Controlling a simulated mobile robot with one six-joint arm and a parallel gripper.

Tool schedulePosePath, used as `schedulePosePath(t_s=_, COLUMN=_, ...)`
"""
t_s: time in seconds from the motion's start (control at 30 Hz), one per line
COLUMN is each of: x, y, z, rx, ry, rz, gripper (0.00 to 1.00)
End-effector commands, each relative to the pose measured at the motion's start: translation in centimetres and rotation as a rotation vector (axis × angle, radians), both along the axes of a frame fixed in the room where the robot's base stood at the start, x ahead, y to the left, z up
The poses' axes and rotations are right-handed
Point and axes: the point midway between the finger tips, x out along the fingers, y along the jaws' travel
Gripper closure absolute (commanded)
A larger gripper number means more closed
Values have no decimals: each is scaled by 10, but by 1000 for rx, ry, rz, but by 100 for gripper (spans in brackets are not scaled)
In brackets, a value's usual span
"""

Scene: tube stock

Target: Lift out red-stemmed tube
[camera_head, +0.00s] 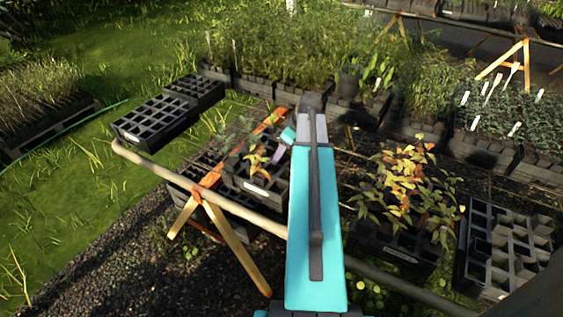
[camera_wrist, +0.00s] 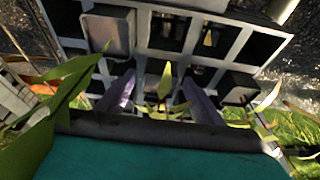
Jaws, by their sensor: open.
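A black crate (camera_head: 270,190) with a pale label stands on the trestle bench left of my arm. A small plant with orange-yellow leaves (camera_head: 257,158) rises from it. My gripper (camera_head: 277,150) is just right of this plant, partly hidden by my arm. In the wrist view my gripper (camera_wrist: 160,92) is open, its two purple-grey fingers apart. Yellow-green leaves (camera_wrist: 163,85) show between and below the fingers, over the crate's cells (camera_wrist: 170,58). Some cells hold square dark tubes (camera_wrist: 110,32); others look empty. I cannot make out a red stem in either view.
A crate of taller orange-leaved plants (camera_head: 400,250) stands right of my arm, with an empty-celled crate (camera_head: 500,250) beyond it. Two black crates (camera_head: 155,118) sit at the bench's left end. Dense green plants (camera_head: 290,50) stand behind. Long leaves (camera_wrist: 65,85) cross the wrist view's left side.

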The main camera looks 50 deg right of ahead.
Motion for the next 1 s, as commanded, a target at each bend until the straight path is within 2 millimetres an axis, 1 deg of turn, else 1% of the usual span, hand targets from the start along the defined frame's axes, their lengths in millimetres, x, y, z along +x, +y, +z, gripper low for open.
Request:
schedulePosePath(t_s=0.57, x=0, y=0, z=-1, rx=0, ry=0, rz=0, gripper=39)
schedulePosePath(t_s=0.67, x=0, y=0, z=-1, rx=0, ry=0, rz=0, gripper=54)
schedulePosePath(t_s=0.7, x=0, y=0, z=-1, rx=0, ry=0, rz=0, gripper=61)
schedulePosePath(t_s=0.93, x=0, y=-1, z=-1, rx=-1, ry=0, rz=-1, gripper=100)
schedulePosePath(t_s=1.0, x=0, y=-1, z=-1, rx=0, ry=-1, rz=-1, gripper=100)
